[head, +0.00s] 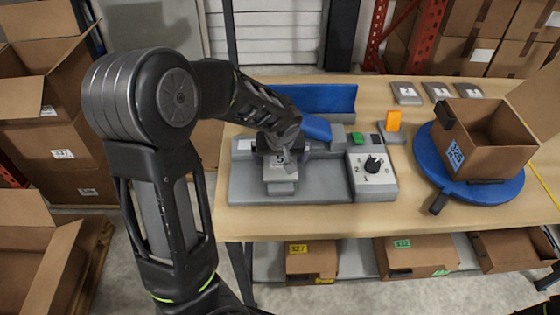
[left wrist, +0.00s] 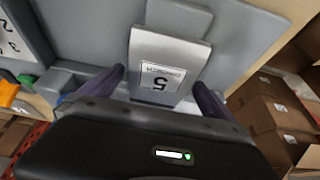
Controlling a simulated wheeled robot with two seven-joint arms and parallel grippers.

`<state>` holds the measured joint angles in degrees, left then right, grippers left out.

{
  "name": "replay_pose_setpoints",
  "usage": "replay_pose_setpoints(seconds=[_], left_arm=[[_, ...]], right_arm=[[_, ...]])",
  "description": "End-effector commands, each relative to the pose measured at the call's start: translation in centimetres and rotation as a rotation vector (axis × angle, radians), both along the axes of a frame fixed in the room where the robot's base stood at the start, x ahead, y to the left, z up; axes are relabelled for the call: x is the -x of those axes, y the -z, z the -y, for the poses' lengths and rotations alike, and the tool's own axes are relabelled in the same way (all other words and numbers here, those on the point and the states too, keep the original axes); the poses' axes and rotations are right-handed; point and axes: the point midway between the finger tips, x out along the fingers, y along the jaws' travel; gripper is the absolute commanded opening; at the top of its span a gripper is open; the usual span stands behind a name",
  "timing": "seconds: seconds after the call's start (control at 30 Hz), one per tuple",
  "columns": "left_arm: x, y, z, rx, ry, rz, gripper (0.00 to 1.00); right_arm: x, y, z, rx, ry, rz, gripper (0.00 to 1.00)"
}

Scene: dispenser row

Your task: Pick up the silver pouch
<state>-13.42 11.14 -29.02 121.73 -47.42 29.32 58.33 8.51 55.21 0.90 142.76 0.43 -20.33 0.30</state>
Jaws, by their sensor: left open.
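A silver pouch (head: 281,172) with a white label reading 5 lies on the grey dispenser unit (head: 330,190) on the table. In the left wrist view the silver pouch (left wrist: 165,62) sits between the fingers, its label upside down. My left gripper (left wrist: 159,82) is open, one finger on each side of the pouch; I cannot tell whether they touch it. In the head view my left gripper (head: 283,152) is over the pouch and hides part of it. My right gripper is not in view.
A dial panel (head: 383,186), a green button (head: 357,137) and an orange tab (head: 393,121) are right of the pouch. Grey labelled packets (head: 407,94) lie at the back. An open carton (head: 490,150) stands on a blue turntable (head: 428,160). Boxes sit on the shelf below.

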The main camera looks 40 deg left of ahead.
Motion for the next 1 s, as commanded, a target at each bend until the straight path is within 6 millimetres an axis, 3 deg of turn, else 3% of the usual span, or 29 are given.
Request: replay_pose_setpoints(seconds=[0.2, 0.9, 1.0], left_arm=[[-0.01, -0.03, -0.01, 0.0, 0.0, 0.0, 0.99], [0.0, -0.01, 0.0, 0.0, 0.0, 0.0, 0.42], [-0.01, -0.03, -0.01, 0.0, 0.0, 0.0, 0.39]], right_arm=[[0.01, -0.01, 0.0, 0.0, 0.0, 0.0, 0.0], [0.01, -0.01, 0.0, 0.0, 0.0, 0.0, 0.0], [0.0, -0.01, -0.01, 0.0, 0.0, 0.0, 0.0]])
